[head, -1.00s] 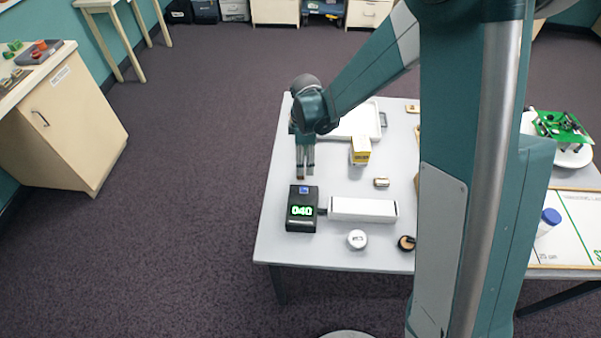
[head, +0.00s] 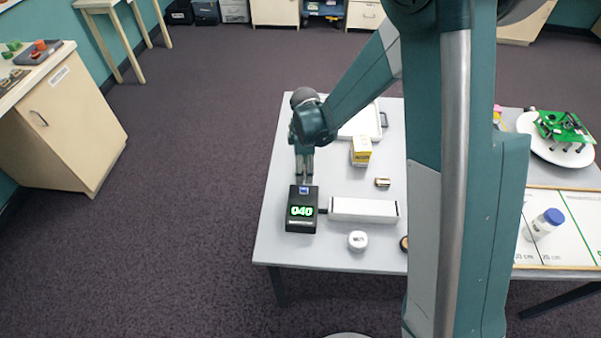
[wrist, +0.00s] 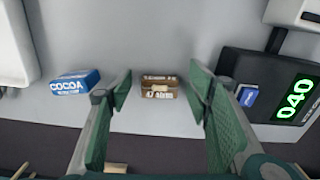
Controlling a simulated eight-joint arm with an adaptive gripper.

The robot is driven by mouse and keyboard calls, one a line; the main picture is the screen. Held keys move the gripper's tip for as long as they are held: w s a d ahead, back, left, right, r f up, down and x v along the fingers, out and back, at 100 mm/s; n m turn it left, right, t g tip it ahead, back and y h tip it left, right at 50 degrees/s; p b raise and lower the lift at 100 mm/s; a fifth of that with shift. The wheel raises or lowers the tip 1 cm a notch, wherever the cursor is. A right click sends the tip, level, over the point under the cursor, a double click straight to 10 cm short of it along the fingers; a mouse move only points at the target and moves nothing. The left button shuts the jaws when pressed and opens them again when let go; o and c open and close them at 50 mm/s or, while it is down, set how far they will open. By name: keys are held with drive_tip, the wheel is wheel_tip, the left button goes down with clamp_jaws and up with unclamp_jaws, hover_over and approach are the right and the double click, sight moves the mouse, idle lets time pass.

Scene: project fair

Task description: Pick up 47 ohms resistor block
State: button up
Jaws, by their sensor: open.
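The 47 ohms resistor block (wrist: 159,88) is a small brown block with a pale component and printed text on its face. In the wrist view it lies on the grey table, framed between my two fingers and a little beyond their tips. My gripper (wrist: 161,97) is open, with a finger on each side of the block's line, and nothing is held. In the head view my gripper (head: 304,179) points down over the table's left side, just behind the black meter, and I cannot make out the block there.
The black meter (head: 302,222) reading 040 stands close to my gripper, joined to a white bar (head: 363,210). A blue cocoa box (wrist: 74,83) lies left of the block in the wrist view. A yellow box (head: 361,152), small block (head: 383,182) and white tray (head: 383,119) are further right.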

drive_tip(key=shift+c, duration=0.2)
drive_tip(key=c, duration=0.9)
drive_tip(key=shift+r, duration=0.1)
drive_tip(key=shift+c, duration=0.2)
wheel_tip(320, 180, up, 10)
drive_tip(key=p, duration=0.2)
